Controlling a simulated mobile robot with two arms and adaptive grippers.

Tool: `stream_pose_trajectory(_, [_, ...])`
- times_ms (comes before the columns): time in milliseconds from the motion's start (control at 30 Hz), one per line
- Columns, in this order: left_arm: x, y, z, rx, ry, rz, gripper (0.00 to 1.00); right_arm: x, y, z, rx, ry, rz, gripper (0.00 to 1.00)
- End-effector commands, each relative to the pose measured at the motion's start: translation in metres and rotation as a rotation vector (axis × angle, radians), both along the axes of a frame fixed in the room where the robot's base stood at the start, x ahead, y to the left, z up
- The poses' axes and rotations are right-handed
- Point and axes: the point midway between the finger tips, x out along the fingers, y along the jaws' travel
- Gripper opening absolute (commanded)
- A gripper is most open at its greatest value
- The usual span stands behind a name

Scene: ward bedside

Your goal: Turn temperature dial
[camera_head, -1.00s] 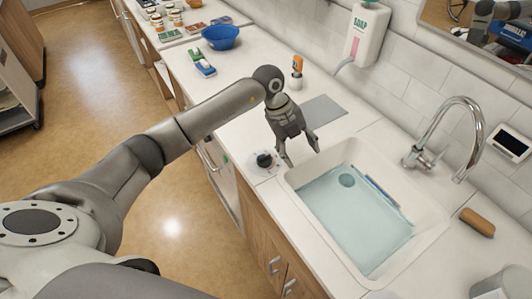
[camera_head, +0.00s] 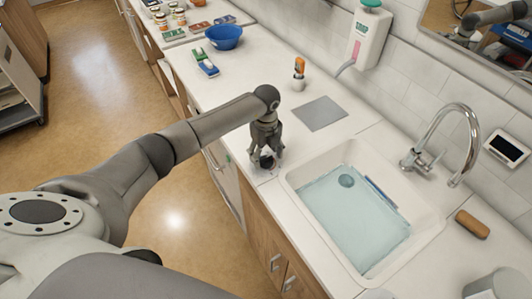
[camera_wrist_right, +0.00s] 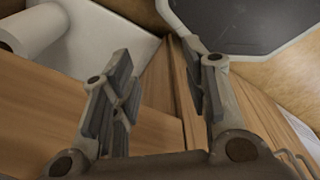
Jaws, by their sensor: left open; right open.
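The temperature dial (camera_head: 266,162) is a black knob on a pale plate on the counter, at the left edge of the sink. My left gripper (camera_head: 265,157) points down over it with its fingers apart, one on each side of the knob as seen from the head. The fingers partly hide the dial, and I cannot tell whether they touch it. My right gripper (camera_wrist_right: 160,105) shows only in the right wrist view. Its fingers are spread, with nothing between them.
The sink (camera_head: 425,220) holds water, with a chrome tap (camera_head: 445,125) behind it. A grey mat (camera_head: 320,113), an orange-topped bottle (camera_head: 299,75) and a blue bowl (camera_head: 224,38) are farther along the counter. A soap dispenser (camera_head: 367,38) hangs on the wall.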

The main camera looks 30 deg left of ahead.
Motion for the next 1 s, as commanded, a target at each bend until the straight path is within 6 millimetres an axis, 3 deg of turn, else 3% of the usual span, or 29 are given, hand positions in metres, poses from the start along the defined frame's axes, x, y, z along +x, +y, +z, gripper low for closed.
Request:
stream_pose_trajectory(400, [-0.0006,0.0,-0.0104,0.0,0.0,-0.001,0.62,0.0,-0.0017,0.0022,-0.002,0.0,0.001,0.42])
stream_pose_trajectory(767, [-0.0004,0.0001,-0.0099,-0.001,0.001,0.0,0.17,-0.0001,-0.0016,0.0022,-0.002,0.001,0.0,0.42])
stream_pose_trajectory(1000, [-0.0001,0.0005,-0.0104,0.001,-0.001,-0.021,0.17,-0.0001,-0.0016,-0.0006,-0.002,0.001,0.001,0.42])
